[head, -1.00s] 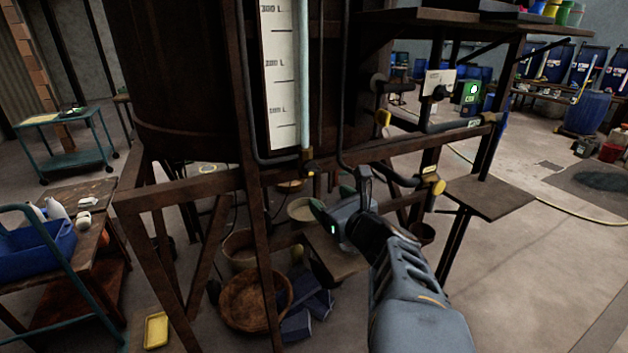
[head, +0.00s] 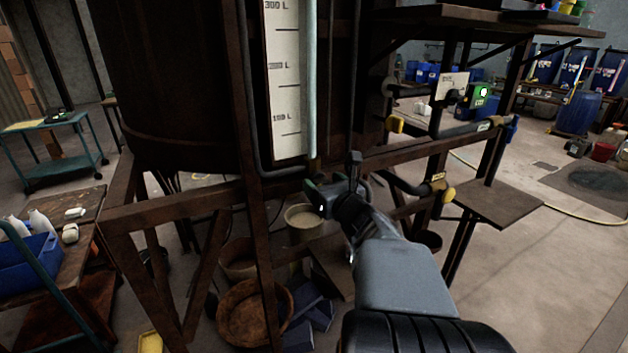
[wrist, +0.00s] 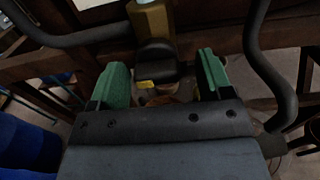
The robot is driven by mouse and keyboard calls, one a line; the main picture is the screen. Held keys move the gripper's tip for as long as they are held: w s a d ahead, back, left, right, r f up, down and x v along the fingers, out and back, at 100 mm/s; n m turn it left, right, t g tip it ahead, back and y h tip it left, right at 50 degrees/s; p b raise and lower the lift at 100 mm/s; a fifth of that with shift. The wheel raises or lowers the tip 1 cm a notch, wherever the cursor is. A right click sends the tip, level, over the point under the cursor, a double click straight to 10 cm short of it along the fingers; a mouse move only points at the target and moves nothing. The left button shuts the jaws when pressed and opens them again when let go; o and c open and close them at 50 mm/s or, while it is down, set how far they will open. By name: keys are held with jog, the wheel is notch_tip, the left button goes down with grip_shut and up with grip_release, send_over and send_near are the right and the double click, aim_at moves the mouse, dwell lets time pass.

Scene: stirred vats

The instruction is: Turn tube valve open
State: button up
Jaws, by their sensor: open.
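The tube valve (wrist: 150,20) shows in the wrist view as a brass block at the top centre with a dark handle (wrist: 155,62) and a small yellow mark below it. In the head view it sits at the foot of the pale sight tube (head: 310,90), largely hidden behind my gripper (head: 335,182). My gripper is open. In the wrist view its green fingers (wrist: 163,78) stand to the left and right of the dark handle, with a gap on each side. I cannot tell how deep the handle lies between them.
A rusty frame beam (head: 220,193) runs behind my gripper. Dark pipes bend at both sides of the valve in the wrist view, the right one (wrist: 268,75) close to the right finger. A yellow-capped pipe end (head: 447,194) and a small shelf (head: 498,204) are to the right.

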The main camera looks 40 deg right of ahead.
jog(key=shift+w, duration=0.4)
jog(key=c, duration=0.9)
